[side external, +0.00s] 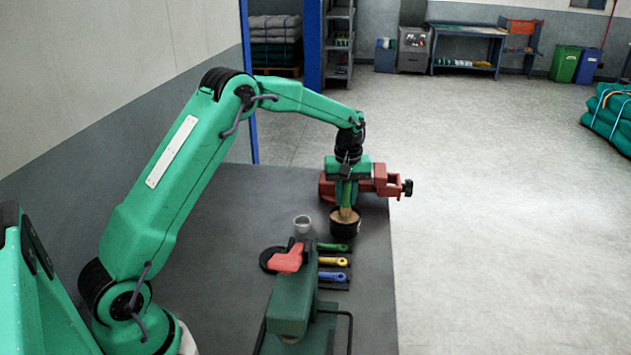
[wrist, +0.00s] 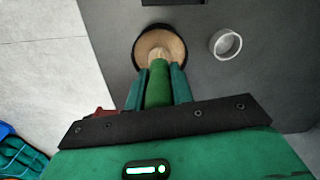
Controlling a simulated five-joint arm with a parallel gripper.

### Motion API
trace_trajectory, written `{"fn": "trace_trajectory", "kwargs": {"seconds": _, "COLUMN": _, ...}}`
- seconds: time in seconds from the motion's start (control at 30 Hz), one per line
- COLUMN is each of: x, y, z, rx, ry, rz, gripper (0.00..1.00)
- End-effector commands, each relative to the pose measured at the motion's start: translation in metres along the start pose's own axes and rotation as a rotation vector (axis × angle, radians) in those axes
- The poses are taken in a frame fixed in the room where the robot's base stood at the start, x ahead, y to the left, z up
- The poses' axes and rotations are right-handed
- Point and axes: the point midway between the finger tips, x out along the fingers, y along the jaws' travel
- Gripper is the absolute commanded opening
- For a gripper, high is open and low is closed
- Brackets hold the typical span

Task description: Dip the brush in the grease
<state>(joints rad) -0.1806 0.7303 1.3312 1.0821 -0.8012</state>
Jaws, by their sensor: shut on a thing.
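My gripper (side external: 346,190) points down over the right part of the dark table, shut on a brush with a green handle. The brush (wrist: 158,88) also shows between the two green fingers in the wrist view. A round black tin (side external: 346,229) with tan grease (wrist: 172,47) stands upright right below my gripper. The brush's pale lower end is at the tin's mouth, over the grease. How deep it sits in the grease I cannot tell, as the tan colours blend.
A red vise (side external: 381,184) stands at the table's right edge, close behind my gripper. A small pale ring-shaped cup (side external: 302,224) is left of the tin. Green, yellow and blue handled tools (side external: 333,262) lie in front, beside a green machine (side external: 290,303). The left tabletop is clear.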

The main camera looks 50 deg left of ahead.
Motion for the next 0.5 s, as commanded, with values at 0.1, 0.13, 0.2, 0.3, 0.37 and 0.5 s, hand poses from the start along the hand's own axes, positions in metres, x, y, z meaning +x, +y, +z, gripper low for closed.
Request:
{"fn": "trace_trajectory", "kwargs": {"seconds": 0.1, "x": -0.008, "y": 0.0, "z": 0.0, "rx": 0.0, "ry": 0.002, "rz": 0.002, "gripper": 0.0}}
{"fn": "trace_trajectory", "kwargs": {"seconds": 0.13, "x": -0.01, "y": 0.0, "z": 0.0, "rx": 0.0, "ry": 0.002, "rz": 0.002, "gripper": 0.0}}
{"fn": "trace_trajectory", "kwargs": {"seconds": 0.2, "x": -0.014, "y": 0.0, "z": 0.0, "rx": 0.0, "ry": 0.002, "rz": 0.002, "gripper": 0.0}}
{"fn": "trace_trajectory", "kwargs": {"seconds": 0.3, "x": -0.02, "y": 0.0, "z": 0.0, "rx": 0.0, "ry": 0.002, "rz": 0.003, "gripper": 0.0}}
{"fn": "trace_trajectory", "kwargs": {"seconds": 0.37, "x": -0.023, "y": 0.0, "z": 0.0, "rx": 0.0, "ry": 0.003, "rz": 0.003, "gripper": 0.0}}
{"fn": "trace_trajectory", "kwargs": {"seconds": 0.5, "x": -0.031, "y": 0.0, "z": 0.0, "rx": 0.0, "ry": 0.002, "rz": 0.002, "gripper": 0.0}}
